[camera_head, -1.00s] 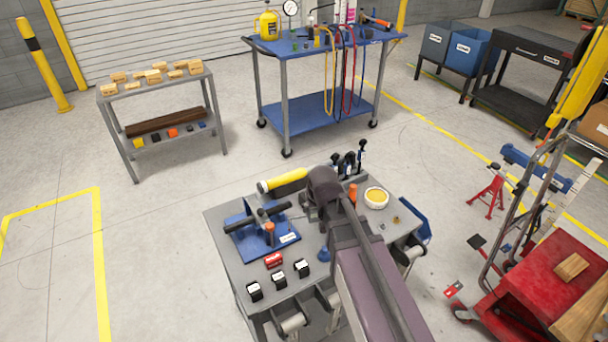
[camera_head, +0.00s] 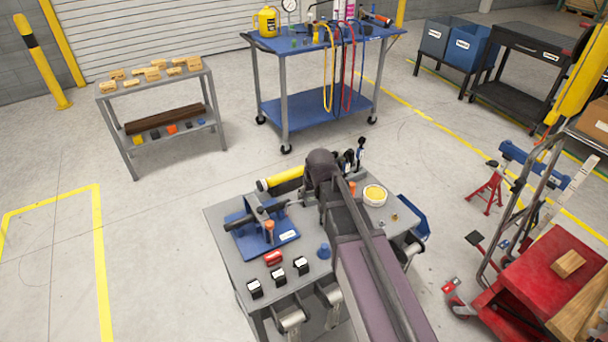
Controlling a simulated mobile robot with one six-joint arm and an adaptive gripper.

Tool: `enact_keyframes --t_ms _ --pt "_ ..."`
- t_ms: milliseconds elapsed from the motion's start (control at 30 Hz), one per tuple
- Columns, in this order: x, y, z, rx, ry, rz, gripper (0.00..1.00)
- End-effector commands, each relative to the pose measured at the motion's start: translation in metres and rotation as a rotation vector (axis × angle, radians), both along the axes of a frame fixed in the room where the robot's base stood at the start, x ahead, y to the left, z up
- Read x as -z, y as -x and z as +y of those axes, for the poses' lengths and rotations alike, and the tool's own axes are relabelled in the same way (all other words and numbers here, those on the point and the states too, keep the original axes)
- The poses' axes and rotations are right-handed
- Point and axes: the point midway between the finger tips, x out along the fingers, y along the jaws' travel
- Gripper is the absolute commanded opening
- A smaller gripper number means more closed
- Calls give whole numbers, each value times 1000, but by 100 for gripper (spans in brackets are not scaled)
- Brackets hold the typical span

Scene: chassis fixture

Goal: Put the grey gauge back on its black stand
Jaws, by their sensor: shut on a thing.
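My arm reaches away from me over the grey cart (camera_head: 222,262), and its wrist covers much of the middle. My gripper (camera_head: 308,205) is mostly hidden at the wrist's left side, low over the cart top and shut. A thin grey piece (camera_head: 290,204), seemingly the grey gauge in my gripper, shows between the wrist and the blue-plated fixture (camera_head: 287,236). Whether it touches the fixture's dark bar I cannot tell. I cannot pick out the black stand with certainty; my arm may hide it.
A yellow-and-black cylinder (camera_head: 284,177) lies behind the fixture. Black clamps (camera_head: 360,147) and a bowl (camera_head: 374,195) stand right of my wrist.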

Motion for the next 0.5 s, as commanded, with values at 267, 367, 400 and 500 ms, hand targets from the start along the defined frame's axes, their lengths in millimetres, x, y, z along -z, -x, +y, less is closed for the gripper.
enact_keyframes --t_ms 267,367,400,500 --pt "0 -54 13 -97 -1 1 4" --pt "0 -72 17 -132 -1 1 4" --pt "0 -78 18 -147 -2 0 4" --pt "-1 -94 22 -179 -3 -2 4"
